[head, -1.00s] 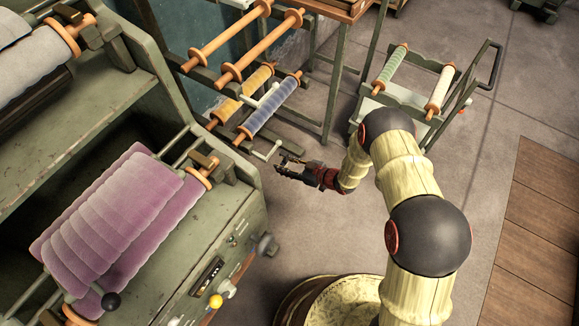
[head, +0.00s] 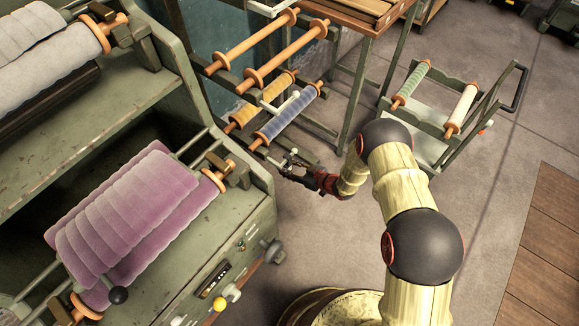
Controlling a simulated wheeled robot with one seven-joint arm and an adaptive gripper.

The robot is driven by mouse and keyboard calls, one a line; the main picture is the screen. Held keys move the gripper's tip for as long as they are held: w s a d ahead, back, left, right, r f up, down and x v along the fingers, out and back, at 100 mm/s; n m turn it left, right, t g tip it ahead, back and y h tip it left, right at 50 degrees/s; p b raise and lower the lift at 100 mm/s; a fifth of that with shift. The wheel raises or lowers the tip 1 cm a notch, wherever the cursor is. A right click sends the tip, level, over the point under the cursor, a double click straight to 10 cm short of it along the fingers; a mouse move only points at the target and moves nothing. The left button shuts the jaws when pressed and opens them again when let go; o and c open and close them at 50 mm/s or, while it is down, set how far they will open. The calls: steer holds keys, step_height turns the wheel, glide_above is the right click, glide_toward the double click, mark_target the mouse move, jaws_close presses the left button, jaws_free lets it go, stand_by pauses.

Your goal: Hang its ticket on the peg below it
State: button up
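My gripper (head: 281,169) is small and dark at the end of my pale, jointed arm, low in front of the spool rack. Its fingers overlap a small pale peg-like fitting (head: 291,154) below the blue spool (head: 287,115); I cannot tell whether they touch it. Whether the fingers are open or shut is too small to tell. A yellow spool (head: 260,102) lies beside the blue one, with a pale fitting (head: 289,97) between them. I can make out no ticket, in the gripper or on the rack.
A green machine (head: 230,240) with a purple padded roll (head: 125,215) fills the left. Two bare spools (head: 285,55) sit higher on the rack. A wheeled cart (head: 430,150) with green and cream spools stands to the right. Grey floor (head: 330,235) is open below my gripper.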

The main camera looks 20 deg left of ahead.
steer(key=shift+f, duration=0.1)
steer(key=o, duration=1.2)
steer(key=shift+c, duration=0.2)
steer(key=v, duration=1.2)
steer(key=shift+f, duration=0.1)
